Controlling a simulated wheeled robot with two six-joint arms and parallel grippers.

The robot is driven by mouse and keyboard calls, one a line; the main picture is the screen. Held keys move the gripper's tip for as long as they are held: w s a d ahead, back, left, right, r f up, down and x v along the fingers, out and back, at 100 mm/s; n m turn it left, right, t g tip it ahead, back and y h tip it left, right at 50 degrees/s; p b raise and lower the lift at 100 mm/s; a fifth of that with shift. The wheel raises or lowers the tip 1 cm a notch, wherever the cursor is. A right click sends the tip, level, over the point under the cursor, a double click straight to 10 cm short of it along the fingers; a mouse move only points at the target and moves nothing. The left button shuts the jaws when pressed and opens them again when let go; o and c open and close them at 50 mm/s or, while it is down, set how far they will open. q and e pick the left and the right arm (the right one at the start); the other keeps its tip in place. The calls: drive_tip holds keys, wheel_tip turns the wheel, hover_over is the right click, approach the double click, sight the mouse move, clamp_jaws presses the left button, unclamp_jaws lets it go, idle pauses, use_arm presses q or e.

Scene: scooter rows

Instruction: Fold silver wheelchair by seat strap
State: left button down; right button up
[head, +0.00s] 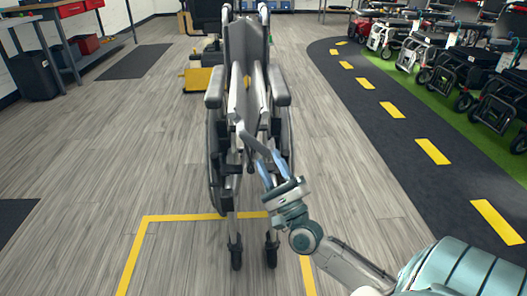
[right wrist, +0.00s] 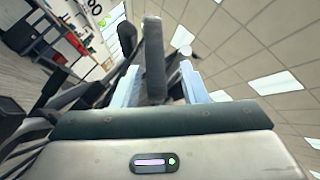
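The silver wheelchair (head: 236,190) stands upright in the middle of the head view. Its sides are close together and its dark seat fabric (head: 240,98) is bunched upward between the armrests. My right gripper (head: 270,163) is at the front of the seat, pointing up and away at the chair. In the right wrist view its two pale fingers (right wrist: 162,86) are apart, with a dark upright bar or strap between them and gaps beside it. I cannot tell whether this is the seat strap. My left gripper is not in view.
Yellow floor tape (head: 185,217) marks a bay under the chair's front. A row of scooters (head: 465,70) stands on green at the right, beside a dark lane with yellow dashes (head: 433,151). A workbench (head: 75,50) and black bin (head: 34,75) are at the left.

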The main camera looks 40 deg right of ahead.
drive_tip(key=v, duration=0.5)
drive_tip(key=shift+f, duration=0.1)
idle(0.3)
